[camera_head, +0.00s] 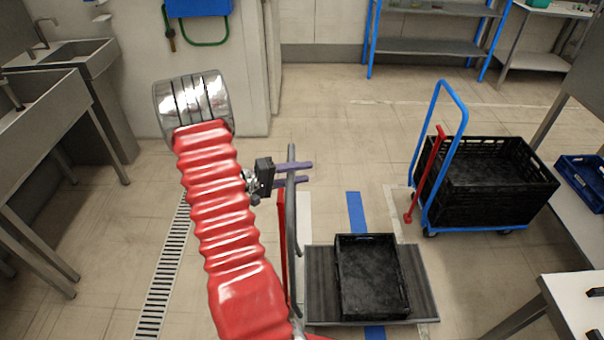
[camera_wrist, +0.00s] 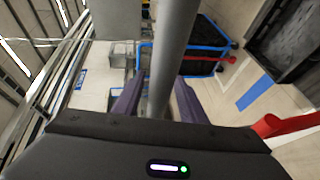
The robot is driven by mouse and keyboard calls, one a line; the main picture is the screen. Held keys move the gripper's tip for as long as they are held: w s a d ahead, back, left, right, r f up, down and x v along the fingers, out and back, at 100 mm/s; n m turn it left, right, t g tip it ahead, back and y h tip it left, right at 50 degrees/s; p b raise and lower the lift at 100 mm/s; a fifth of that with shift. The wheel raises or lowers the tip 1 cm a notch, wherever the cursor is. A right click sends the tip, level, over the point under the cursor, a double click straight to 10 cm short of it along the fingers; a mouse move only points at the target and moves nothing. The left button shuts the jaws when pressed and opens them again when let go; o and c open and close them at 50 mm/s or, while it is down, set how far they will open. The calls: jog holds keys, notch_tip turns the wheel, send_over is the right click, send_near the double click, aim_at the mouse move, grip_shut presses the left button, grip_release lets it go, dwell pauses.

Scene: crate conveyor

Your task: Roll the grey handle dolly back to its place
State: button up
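The grey handle dolly has a dark grey ribbed platform (camera_head: 322,287), and its upright grey handle (camera_head: 291,225) stands at the platform's left side. A black crate (camera_head: 372,278) sits on the platform. My gripper (camera_head: 292,174) has its purple fingers on either side of the handle near its top. In the wrist view the handle bar (camera_wrist: 172,50) runs between the two fingers of my gripper (camera_wrist: 158,103), which look closed against it. My red arm hides part of the handle's left side. The crate also shows in the wrist view (camera_wrist: 285,40).
Blue (camera_head: 356,212) and pale floor stripes run around the platform. A table (camera_head: 578,310) is at lower right, sinks (camera_head: 85,60) at left.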

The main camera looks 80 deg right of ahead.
jog(key=shift+s+d, duration=0.15)
jog(key=shift+s, duration=0.05)
jog(key=shift+c, duration=0.4)
jog(key=shift+f, duration=0.1)
grip_shut()
